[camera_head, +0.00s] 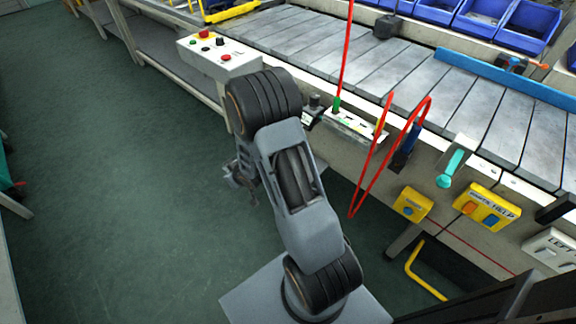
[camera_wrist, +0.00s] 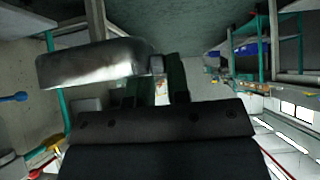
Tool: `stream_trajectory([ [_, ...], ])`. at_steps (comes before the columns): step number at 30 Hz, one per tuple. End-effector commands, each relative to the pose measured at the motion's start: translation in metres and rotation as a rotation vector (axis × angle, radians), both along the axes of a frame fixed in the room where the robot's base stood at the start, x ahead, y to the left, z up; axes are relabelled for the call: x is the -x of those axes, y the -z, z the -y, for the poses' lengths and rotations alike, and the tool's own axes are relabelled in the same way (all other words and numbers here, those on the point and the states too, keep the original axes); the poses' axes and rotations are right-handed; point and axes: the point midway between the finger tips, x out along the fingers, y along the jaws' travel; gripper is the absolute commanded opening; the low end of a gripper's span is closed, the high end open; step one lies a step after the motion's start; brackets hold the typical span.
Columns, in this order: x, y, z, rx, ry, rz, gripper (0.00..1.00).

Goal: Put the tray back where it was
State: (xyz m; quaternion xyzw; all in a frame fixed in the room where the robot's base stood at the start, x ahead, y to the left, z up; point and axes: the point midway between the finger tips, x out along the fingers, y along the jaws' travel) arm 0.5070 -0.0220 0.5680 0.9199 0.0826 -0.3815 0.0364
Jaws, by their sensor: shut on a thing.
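My gripper (camera_head: 240,178) hangs at the left side of my folded arm, in front of the line and over open floor. It is small and partly hidden by the arm in the head view. In the wrist view a worn silver-grey metal piece (camera_wrist: 92,64) with rounded edges lies close to the camera, left of the middle. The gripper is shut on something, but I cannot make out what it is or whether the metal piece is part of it. I cannot identify the tray in either view.
The slatted conveyor (camera_head: 300,40) runs along the back. A grey control box (camera_head: 218,55) with red buttons stands at its near edge. A red hose (camera_head: 372,165) loops down right of my arm. Blue bins (camera_head: 477,17) stand at top right. The green floor (camera_head: 110,170) at left is clear.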

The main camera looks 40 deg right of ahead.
Motion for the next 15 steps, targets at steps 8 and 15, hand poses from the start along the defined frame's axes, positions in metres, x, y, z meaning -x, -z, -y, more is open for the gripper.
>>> stream_trajectory([
  [8, -0.012, 0.058, 0.036, 0.003, -0.011, 0.007, 0.00],
  [15, -0.015, 0.073, 0.058, 0.002, -0.003, 0.004, 0.00],
])
